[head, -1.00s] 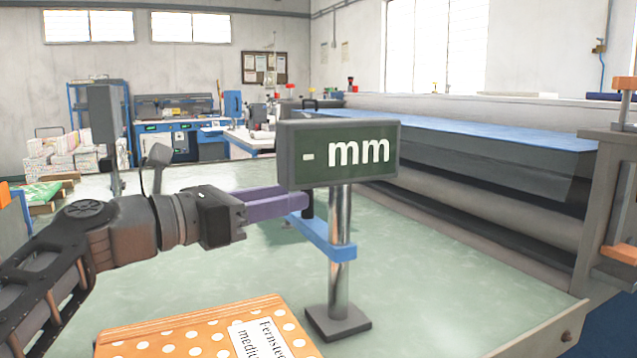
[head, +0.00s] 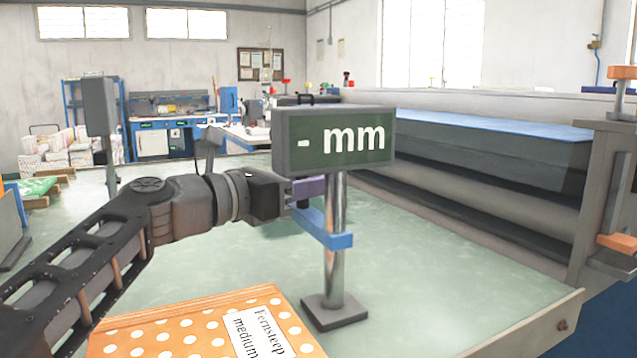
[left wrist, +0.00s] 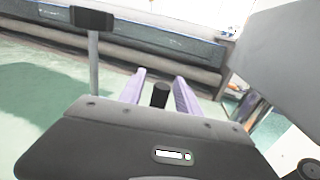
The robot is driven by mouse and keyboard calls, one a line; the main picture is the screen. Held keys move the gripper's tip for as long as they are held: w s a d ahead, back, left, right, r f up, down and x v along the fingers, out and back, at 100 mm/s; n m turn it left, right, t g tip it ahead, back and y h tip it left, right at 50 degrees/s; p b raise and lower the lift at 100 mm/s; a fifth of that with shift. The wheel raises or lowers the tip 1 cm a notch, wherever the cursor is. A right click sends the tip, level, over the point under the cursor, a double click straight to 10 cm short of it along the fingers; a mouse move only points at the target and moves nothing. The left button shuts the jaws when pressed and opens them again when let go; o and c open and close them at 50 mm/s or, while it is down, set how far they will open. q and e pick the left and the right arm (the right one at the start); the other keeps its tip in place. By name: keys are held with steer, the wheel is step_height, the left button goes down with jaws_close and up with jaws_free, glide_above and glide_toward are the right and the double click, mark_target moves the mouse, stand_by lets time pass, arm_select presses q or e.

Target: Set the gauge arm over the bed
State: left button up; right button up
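The gauge is a display box (head: 333,142) reading "- mm" on a chrome post (head: 335,270) with a square grey foot (head: 334,312). A blue gauge arm (head: 322,226) is clamped to the post and extends toward the back left. A black upright peg (left wrist: 160,95) stands between the purple fingers of my left gripper (left wrist: 161,88) in the left wrist view, with gaps on both sides, so the gripper is open around it. In the head view the left gripper (head: 308,188) is beside the post, partly hidden by the display. My right gripper is not in view.
An orange polka-dot packet (head: 200,325) lies on the green table (head: 450,300) in front. A long roller machine (head: 480,165) runs along the right. A grey box on a post (head: 97,105) stands at the left. The tabletop right of the gauge is clear.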

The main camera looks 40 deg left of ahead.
arm_select(q)
steer(key=shift+w, duration=0.25)
jaws_close()
stand_by(0.3)
stand_by(0.9)
